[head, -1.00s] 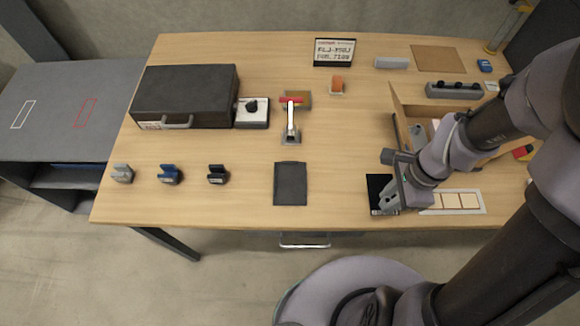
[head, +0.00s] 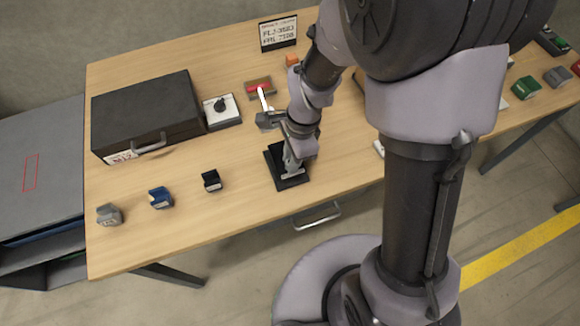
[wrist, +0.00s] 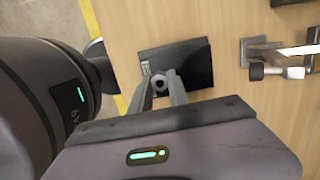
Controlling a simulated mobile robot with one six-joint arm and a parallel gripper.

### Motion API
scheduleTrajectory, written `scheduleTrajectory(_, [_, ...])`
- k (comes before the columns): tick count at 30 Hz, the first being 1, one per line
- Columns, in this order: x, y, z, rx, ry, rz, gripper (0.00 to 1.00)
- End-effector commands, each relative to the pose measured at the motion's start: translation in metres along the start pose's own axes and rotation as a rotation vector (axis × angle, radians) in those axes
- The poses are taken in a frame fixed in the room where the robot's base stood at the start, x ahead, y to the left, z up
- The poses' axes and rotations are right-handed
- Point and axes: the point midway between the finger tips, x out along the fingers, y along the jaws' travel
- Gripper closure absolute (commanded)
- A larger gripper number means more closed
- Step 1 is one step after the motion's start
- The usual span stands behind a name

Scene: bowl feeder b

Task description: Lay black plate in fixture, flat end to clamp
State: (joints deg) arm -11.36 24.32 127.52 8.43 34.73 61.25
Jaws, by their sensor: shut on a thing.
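My gripper (head: 291,172) is shut on the black plate (head: 274,158), at a round grey knob near its middle. In the wrist view the black plate (wrist: 195,62) has a small pale label at one edge, and the gripper fingertips (wrist: 165,85) meet at the knob. The plate is over the spot where a dark grey pad lay; I cannot tell whether it touches anything below. The red-handled toggle clamp (head: 264,99) stands just behind it, and shows in the wrist view (wrist: 285,60) to the plate's right, apart from it. My arm partly hides the clamp's base.
A dark case (head: 145,110) and a white square with a black knob (head: 221,110) stand at the left. Grey (head: 109,215), blue (head: 160,198) and black (head: 212,181) small blocks line the front left. A sign (head: 278,33) stands behind. My arm hides much of the right side.

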Motion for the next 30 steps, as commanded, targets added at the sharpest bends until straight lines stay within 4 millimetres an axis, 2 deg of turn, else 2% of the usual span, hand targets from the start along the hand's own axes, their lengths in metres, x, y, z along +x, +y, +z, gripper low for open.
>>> scheduleTrajectory(6, [0.037, -0.001, -0.004, 0.001, 0.0, 0.002, 1.0])
scheduleTrajectory(12, [0.034, -0.001, -0.004, 0.0, 0.001, 0.0, 1.0])
scheduleTrajectory(17, [0.039, -0.001, -0.005, 0.0, 0.001, 0.0, 1.0])
scheduleTrajectory(18, [0.038, -0.001, -0.004, 0.0, 0.001, 0.0, 0.71])
scheduleTrajectory(20, [0.038, -0.001, -0.004, 0.0, 0.0, 0.0, 0.59])
scheduleTrajectory(30, [0.033, -0.001, -0.004, 0.0, 0.0, 0.0, 0.57])
